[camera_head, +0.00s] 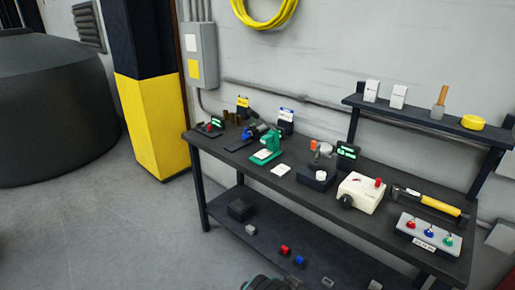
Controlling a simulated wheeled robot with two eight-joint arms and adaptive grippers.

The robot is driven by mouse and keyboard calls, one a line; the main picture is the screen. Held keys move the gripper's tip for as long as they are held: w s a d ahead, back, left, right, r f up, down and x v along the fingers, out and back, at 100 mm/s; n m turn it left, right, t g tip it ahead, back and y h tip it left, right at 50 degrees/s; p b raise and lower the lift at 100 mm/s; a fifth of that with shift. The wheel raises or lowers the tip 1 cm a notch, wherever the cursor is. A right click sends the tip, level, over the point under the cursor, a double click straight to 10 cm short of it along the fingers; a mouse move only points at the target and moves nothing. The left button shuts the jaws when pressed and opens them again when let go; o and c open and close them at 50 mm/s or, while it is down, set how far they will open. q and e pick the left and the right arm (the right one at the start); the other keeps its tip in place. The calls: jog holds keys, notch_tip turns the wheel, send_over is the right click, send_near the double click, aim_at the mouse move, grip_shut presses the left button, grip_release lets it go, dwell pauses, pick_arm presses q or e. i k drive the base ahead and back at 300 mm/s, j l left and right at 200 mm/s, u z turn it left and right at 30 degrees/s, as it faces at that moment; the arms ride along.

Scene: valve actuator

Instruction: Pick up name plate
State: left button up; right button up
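A small flat white plate (281,169) lies on the dark workbench (330,208), in front of a dark device and to the right of a green press (266,150). It may be the name plate, but its face is too small to read. A grey panel (428,232) with red, blue and green knobs carries a small white label at the bench's right end. No gripper can be made out. A dark rounded part shows at the bottom edge, and I cannot tell whether it belongs to one of my arms.
A cream box (361,194) with a red knob and a yellow-handled tool (436,204) sit on the right half. The lower shelf (265,238) holds several small blocks. A yellow-and-dark pillar (155,125) stands left of the bench. The floor (100,230) in front is clear.

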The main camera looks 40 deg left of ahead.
aim_at(263, 154)
jog(key=i+j+u, duration=0.1)
jog(key=i+j, duration=0.25)
jog(key=j, duration=0.3)
jog(key=i+j+u, duration=0.1)
jog(key=i+j, duration=0.25)
jog(key=j, duration=0.25)
jog(key=i+j+u, duration=0.1)
jog(key=i+j, duration=0.3)
jog(key=j, duration=0.15)
jog(key=i+j+u, duration=0.1)
jog(key=i+j, duration=0.3)
jog(key=j, duration=0.15)
